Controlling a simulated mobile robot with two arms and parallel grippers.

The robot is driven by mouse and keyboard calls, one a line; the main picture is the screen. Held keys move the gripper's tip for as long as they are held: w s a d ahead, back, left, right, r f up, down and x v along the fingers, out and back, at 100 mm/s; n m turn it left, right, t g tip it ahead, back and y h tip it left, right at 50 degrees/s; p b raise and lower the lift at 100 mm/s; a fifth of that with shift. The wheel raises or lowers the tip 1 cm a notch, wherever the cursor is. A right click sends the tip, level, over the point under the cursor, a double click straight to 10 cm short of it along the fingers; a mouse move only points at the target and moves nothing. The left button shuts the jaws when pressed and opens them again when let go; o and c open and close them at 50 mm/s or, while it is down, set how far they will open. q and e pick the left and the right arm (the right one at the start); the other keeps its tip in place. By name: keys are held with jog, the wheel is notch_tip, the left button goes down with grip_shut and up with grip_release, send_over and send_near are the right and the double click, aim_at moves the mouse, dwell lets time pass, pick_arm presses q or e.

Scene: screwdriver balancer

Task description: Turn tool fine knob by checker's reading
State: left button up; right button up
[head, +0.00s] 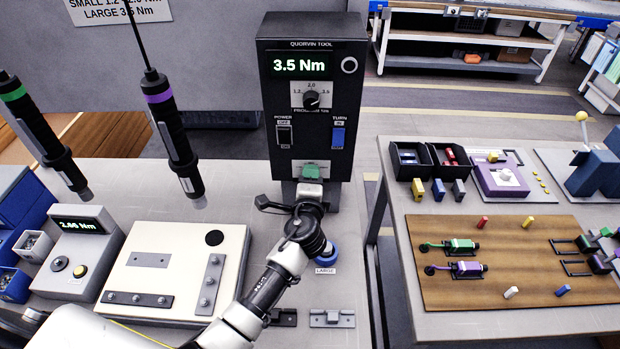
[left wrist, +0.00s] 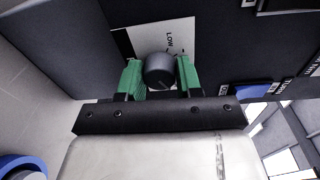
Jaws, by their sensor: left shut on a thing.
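The black tool controller (head: 325,70) stands at the back; its display (head: 300,64) reads 3.5 Nm. Its middle dial (head: 311,98) points up toward 2.0. My left gripper (head: 310,178) is at the controller's lower front. In the left wrist view, its green fingers (left wrist: 160,76) are shut on a dark round knob (left wrist: 160,71), with a plate marked LOW behind it. In the head view the gripper hides this knob. The checker (head: 78,255) at left has a display (head: 78,225) reading about 2.66 Nm. My right gripper is in neither view.
A green-banded screwdriver (head: 42,135) and a purple-banded screwdriver (head: 172,135) hang at left. A cream plate (head: 180,262) with metal strips lies in front of them. A blue socket labelled LARGE (head: 327,258) is beside my left arm. A second bench (head: 480,325) stands at right.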

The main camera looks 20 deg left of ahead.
pick_arm(q)
jog(key=o, duration=0.9)
jog(key=shift+o, duration=0.2)
jog(key=b+v, duration=0.2)
jog(key=v, duration=0.8)
jog(key=shift+s+d, duration=0.2)
jog(key=shift+s, duration=0.2)
jog(key=shift+f, duration=0.1)
